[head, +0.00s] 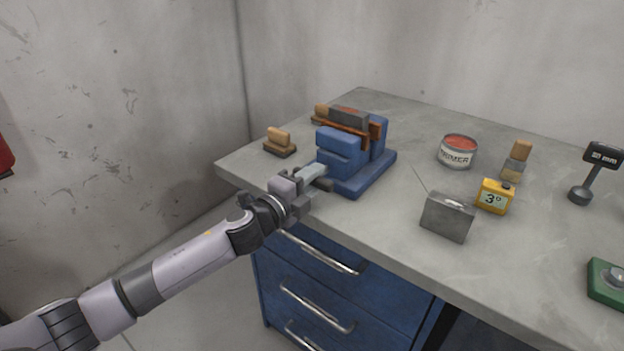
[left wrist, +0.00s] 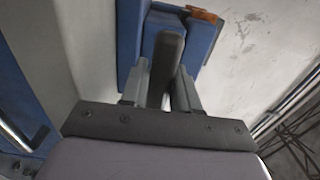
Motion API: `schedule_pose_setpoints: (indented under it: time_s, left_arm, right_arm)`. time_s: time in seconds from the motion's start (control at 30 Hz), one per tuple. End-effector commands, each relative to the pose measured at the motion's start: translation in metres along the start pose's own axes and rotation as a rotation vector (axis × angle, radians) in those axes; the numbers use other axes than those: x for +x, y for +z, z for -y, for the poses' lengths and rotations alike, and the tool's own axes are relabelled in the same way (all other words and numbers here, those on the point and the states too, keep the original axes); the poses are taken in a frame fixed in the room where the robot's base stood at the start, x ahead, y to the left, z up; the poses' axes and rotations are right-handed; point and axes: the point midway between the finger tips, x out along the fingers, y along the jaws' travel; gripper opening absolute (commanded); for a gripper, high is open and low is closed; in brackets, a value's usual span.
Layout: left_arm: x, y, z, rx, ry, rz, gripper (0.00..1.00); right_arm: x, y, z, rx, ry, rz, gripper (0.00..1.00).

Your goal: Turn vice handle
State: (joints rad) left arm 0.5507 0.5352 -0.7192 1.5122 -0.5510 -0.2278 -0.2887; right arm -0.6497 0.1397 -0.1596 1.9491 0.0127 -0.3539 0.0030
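The blue vice (head: 352,160) stands at the near left corner of the workbench, with a grey block (head: 349,118) and rust-brown jaw parts at its top. Its dark handle (left wrist: 168,55) points out from the front, towards my left gripper. My left gripper (head: 312,180) is at the front of the vice. In the left wrist view its two grey fingers (left wrist: 160,85) lie on either side of the handle with no clear gap, so it looks shut on it. The handle's inner end is partly hidden. My right gripper is in neither view.
On the grey bench (head: 400,125) stand a wooden brush (head: 280,141), a primer can (head: 458,151), a grey metal box (head: 447,216), a yellow box (head: 495,196) and a black stand (head: 598,172). Blue drawers (head: 330,285) with metal pulls lie below. A wall is behind.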

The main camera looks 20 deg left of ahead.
Motion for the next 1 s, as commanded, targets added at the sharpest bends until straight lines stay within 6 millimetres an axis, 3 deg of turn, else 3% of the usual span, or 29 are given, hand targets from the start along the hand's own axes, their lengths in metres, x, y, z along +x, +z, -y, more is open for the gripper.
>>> schedule_pose_setpoints:
  time_s: [0.47,1.0]
  left_arm:
    - [0.000,0.000,0.001,0.107,0.000,0.000,0.00]
    - [0.000,0.000,0.001,0.587,0.001,0.000,0.00]
  right_arm:
    - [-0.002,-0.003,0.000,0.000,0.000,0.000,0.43]
    - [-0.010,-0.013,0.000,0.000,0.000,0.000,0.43]
